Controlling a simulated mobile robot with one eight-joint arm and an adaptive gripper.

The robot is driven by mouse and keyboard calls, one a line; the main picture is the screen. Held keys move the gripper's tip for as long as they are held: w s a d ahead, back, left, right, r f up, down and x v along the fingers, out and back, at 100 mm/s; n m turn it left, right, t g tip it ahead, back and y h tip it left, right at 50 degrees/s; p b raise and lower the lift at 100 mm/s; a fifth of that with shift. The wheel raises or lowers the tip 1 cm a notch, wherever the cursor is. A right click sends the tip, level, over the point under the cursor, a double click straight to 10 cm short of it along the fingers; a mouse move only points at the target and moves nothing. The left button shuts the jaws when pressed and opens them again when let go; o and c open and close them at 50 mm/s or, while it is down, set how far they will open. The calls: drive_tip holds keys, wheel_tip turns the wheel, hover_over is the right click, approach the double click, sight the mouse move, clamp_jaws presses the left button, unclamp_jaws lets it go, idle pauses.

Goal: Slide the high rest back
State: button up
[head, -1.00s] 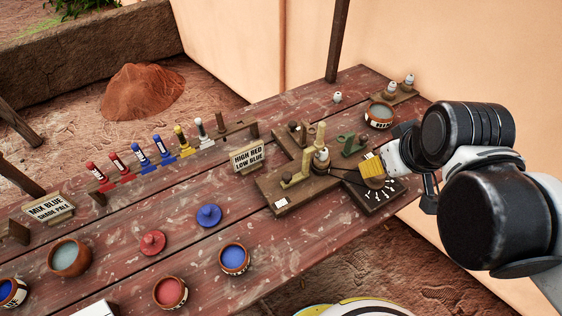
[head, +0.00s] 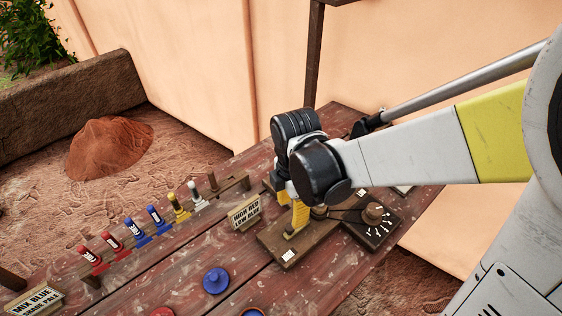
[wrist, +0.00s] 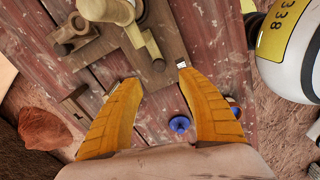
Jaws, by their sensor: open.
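The wooden rest fixture (head: 272,240) stands on the table near its right end, with a white label on its near corner. A pale tan rest piece (head: 290,234) on it shows just below my gripper (head: 294,212) and is partly hidden by it. I cannot tell for sure that this is the high rest. In the wrist view my gripper (wrist: 158,78) has its yellow fingers spread, with nothing between them. A tan piece (wrist: 148,42) on the fixture lies just beyond the fingertips, apparently not gripped. My arm hides the fixture's far part in the head view.
Several coloured tubes line a rack further left.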

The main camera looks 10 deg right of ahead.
sight(290, 227)
wheel_tip(290, 227, down, 8)
drive_tip(key=b, duration=0.3)
drive_tip(key=shift+a+f, duration=0.1)
drive_tip(key=shift+f, duration=0.15)
drive_tip(key=shift+c, duration=0.4)
